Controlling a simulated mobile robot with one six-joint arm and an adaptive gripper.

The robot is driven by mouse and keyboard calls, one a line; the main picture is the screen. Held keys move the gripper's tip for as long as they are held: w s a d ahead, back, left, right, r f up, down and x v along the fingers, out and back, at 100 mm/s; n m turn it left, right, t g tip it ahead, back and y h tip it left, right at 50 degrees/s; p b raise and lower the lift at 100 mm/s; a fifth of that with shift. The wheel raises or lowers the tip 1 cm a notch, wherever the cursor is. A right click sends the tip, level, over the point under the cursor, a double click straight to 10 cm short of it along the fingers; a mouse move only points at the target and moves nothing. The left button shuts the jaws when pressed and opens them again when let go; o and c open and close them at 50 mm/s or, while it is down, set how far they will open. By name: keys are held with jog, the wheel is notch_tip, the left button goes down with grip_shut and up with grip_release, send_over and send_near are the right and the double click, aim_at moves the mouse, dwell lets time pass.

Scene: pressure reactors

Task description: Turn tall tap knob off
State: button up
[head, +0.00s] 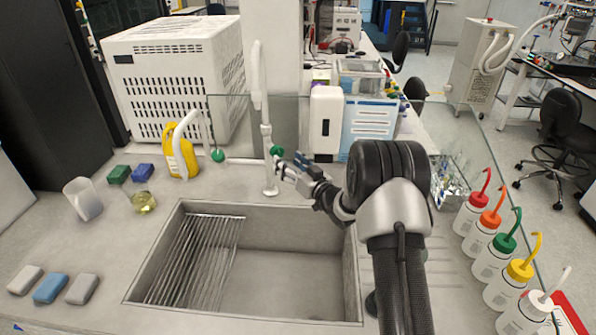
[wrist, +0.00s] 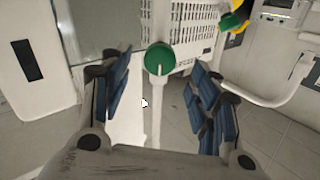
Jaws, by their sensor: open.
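The tall tap (head: 265,130) is a white upright pipe behind the sink, with a round green knob (head: 277,151) on its right side. In the wrist view the green knob (wrist: 159,59) faces the camera, with a pale line running down from its middle. My gripper (head: 284,166) is at the knob's right in the head view. In the wrist view my gripper (wrist: 162,72) is open, with blue-padded fingers left and right of the knob. Clear gaps show on both sides. Whether the knob is within the fingers' depth I cannot tell.
A shorter curved tap (head: 186,125) with its own green knob (head: 217,155) stands to the left, beside a yellow bottle (head: 180,155). The sink (head: 310,215) lies in front. A glass screen (head: 232,118) stands behind the tall tap. Wash bottles (head: 503,260) line the right.

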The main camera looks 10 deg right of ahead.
jog(key=v, duration=0.5)
jog(key=shift+s, duration=0.25)
